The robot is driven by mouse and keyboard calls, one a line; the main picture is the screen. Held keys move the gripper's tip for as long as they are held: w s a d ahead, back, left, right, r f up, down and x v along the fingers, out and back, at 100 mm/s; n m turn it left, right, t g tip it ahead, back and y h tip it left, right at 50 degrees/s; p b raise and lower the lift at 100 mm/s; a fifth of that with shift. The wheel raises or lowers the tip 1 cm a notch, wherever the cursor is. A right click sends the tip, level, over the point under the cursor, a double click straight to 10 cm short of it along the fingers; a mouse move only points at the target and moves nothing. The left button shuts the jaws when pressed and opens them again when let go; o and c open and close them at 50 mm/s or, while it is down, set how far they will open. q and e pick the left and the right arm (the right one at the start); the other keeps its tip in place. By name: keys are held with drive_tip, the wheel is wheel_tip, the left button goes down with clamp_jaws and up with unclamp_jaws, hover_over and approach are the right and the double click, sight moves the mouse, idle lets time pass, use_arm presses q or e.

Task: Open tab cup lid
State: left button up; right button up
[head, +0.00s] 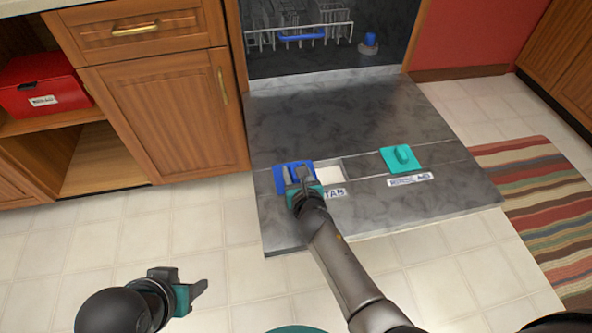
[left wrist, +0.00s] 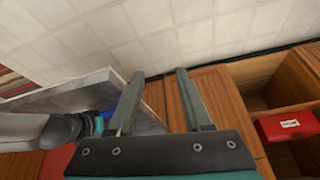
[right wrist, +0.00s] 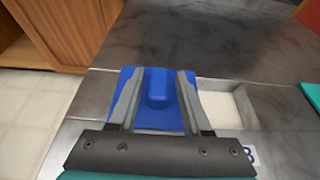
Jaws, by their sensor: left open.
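The blue tab cup lid (head: 279,180) lies on the opened dishwasher door, to the left of a pale open cup (head: 328,174). In the right wrist view the lid (right wrist: 134,82) has a raised blue handle (right wrist: 157,86), and the open cup (right wrist: 219,108) is to its right. My right gripper (head: 300,174) is over the lid; its two fingers (right wrist: 157,84) stand on either side of the handle with gaps showing, so it is open. My left gripper (head: 198,290) is open and empty over the floor, away from the door; its spread fingers (left wrist: 161,74) show in the left wrist view.
A teal lid (head: 400,158) with a rinse aid label sits to the right on the door (head: 325,115). The dishwasher rack (head: 300,35) is behind. Wooden cabinets (head: 160,110) and a red box (head: 42,86) are left. The tiled floor in front is clear.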

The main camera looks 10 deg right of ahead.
drive_tip(key=shift+o, duration=0.4)
drive_tip(key=shift+s+r, duration=0.1)
drive_tip(key=shift+s, duration=0.05)
drive_tip(key=p+v, duration=0.3)
drive_tip(key=v, duration=0.3)
drive_tip(key=p+v, duration=0.2)
drive_tip(key=v, duration=0.5)
drive_tip(key=shift+s+r, duration=0.15)
drive_tip(key=shift+s, duration=0.1)
use_arm(q)
wheel_tip(320, 180, down, 11)
drive_tip(key=s+g, duration=0.1)
drive_tip(key=shift+s+a+g, duration=0.15)
drive_tip(key=shift+s+g, duration=0.2)
drive_tip(key=shift+g, duration=0.05)
use_arm(e)
drive_tip(key=shift+s+r, duration=0.2)
drive_tip(key=shift+s, duration=0.4)
